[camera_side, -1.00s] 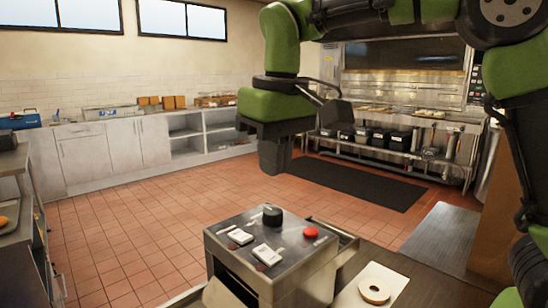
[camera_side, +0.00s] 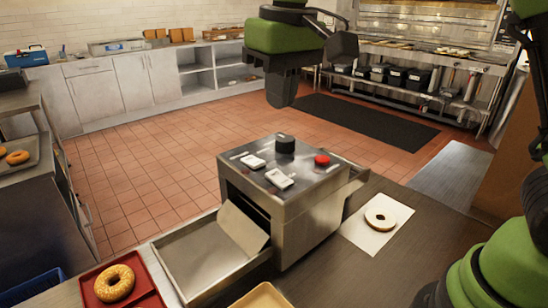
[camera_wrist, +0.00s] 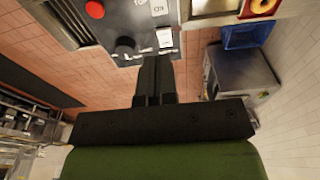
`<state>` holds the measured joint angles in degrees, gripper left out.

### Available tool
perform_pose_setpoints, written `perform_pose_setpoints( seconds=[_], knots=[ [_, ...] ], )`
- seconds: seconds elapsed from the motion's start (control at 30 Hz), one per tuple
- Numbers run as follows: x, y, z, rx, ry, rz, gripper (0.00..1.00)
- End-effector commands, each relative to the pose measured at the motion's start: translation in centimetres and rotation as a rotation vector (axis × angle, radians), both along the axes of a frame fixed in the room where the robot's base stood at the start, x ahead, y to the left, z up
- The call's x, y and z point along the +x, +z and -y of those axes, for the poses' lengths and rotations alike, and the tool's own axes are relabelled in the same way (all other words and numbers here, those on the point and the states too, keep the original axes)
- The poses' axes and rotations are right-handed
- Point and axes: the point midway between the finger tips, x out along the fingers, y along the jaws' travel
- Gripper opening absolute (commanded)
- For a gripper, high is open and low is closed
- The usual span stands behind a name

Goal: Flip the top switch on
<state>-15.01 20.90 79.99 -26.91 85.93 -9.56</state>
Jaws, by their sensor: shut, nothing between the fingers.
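A metal toaster box (camera_side: 303,212) has a grey control panel on top with two white rocker switches. One switch (camera_side: 253,161) is farther back and left, the other switch (camera_side: 281,178) is nearer the front. I cannot tell from the side view which is the top switch. In the wrist view one switch (camera_wrist: 165,38) is near partly readable lettering, and the other switch (camera_wrist: 159,8) is at the top edge. My gripper (camera_side: 281,101) is shut and empty, above and behind the panel, apart from it. It also shows in the wrist view (camera_wrist: 155,62).
A black knob (camera_side: 285,144) and red button (camera_side: 321,161) stand on the panel near the switches. A bagel (camera_side: 379,219) lies on white paper to the right. A red tray (camera_side: 141,288) with a bagel is at front left. Air above the panel is clear.

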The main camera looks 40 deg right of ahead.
Motion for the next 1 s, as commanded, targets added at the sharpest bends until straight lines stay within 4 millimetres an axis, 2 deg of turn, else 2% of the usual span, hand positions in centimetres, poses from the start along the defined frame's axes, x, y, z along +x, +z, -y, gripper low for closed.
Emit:
perform_pose_setpoints(
  seconds=[0.3,0.5,0.7,1.0],
  knots=[
    [0.7,-6.9,0.0,-0.001,-0.001,-0.008,0.00],
    [1.1,-10.1,0.0,-0.001,-0.002,-0.005,0.00],
    [1.4,-11.6,0.0,0.000,-0.002,-0.001,0.00],
    [1.4,-11.7,0.0,0.000,-0.002,0.000,0.00]
  ],
)
